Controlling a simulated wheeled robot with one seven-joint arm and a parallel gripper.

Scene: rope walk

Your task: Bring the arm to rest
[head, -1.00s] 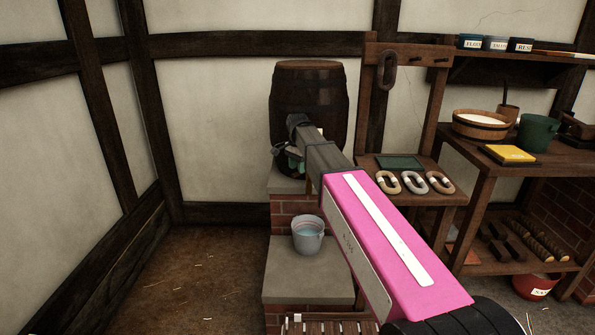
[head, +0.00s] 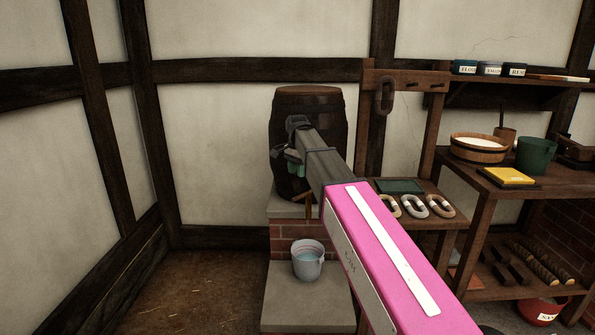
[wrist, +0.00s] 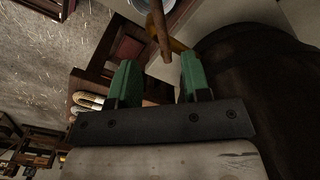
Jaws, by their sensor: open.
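My arm reaches forward from the lower right, with a pink link. At its end, my gripper (head: 290,163) is in front of the dark wooden barrel (head: 325,115) and hides part of its left side. In the wrist view my gripper (wrist: 158,80) shows two green fingers spread apart with nothing between them. A brown wooden rod, perhaps a tap (wrist: 158,30), shows just beyond the fingertips; I cannot tell whether it touches them. The barrel (wrist: 250,75) fills the right of the wrist view.
A bucket of water (head: 308,260) stands on a stone step (head: 290,300) below the barrel. To the right, a bench holds several rope rings (head: 414,206). Beyond is a workbench with a wooden tub (head: 478,152) and green bucket (head: 537,156). Floor at left is clear.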

